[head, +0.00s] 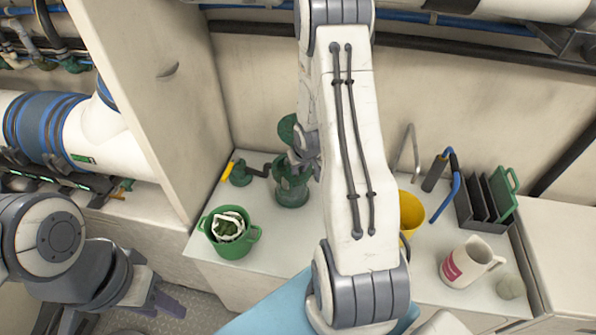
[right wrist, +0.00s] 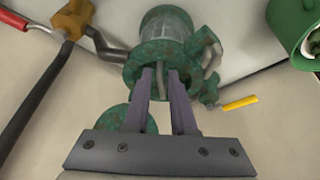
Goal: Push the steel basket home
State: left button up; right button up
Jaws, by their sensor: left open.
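A green, weathered strainer housing (head: 292,190) stands on the white bench top in the head view. In the right wrist view its clear cylinder (right wrist: 167,24) shows at the top, above a green flange. A grey mesh inside it may be the steel basket, but I cannot tell it apart clearly. A round green disc (right wrist: 126,132) lies partly behind the fingers. My left gripper (head: 118,312) is open, low at the left, away from the housing.
A green tub (head: 232,244) with a white-lined filling stands left of the housing. A yellow bucket (head: 411,212), a white jug (head: 467,262) and a dark rack (head: 485,207) stand to the right. A tall white panel (head: 150,90) borders the bench on the left.

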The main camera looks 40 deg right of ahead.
jog(key=p+v, duration=0.3)
jog(key=v, duration=0.6)
jog(key=s+a+r+n, duration=0.1)
jog(key=a+r, duration=0.2)
jog(key=a, duration=0.3)
jog(key=s+a+r+n+g+y, duration=0.1)
jog(key=a+r+n, duration=0.15)
jog(key=a, duration=0.45)
jog(key=s+a+r+n, duration=0.1)
jog(key=a+r, duration=0.2)
jog(key=a, duration=0.3)
jog(key=s+a+r+n+g, duration=0.1)
jog(key=s+a+r+n, duration=0.1)
jog(key=s+a, duration=0.4)
jog(key=s+a+r+n+g+y, duration=0.1)
jog(key=s+a+r+n+g, duration=0.1)
jog(key=s+a, duration=0.5)
jog(key=s+r+n, duration=0.1)
jog(key=s+r, duration=0.1)
jog(key=s, duration=0.3)
jog(key=shift+n+g+y, duration=0.3)
jog(key=shift+n, duration=0.05)
jog(key=shift+r, duration=0.1)
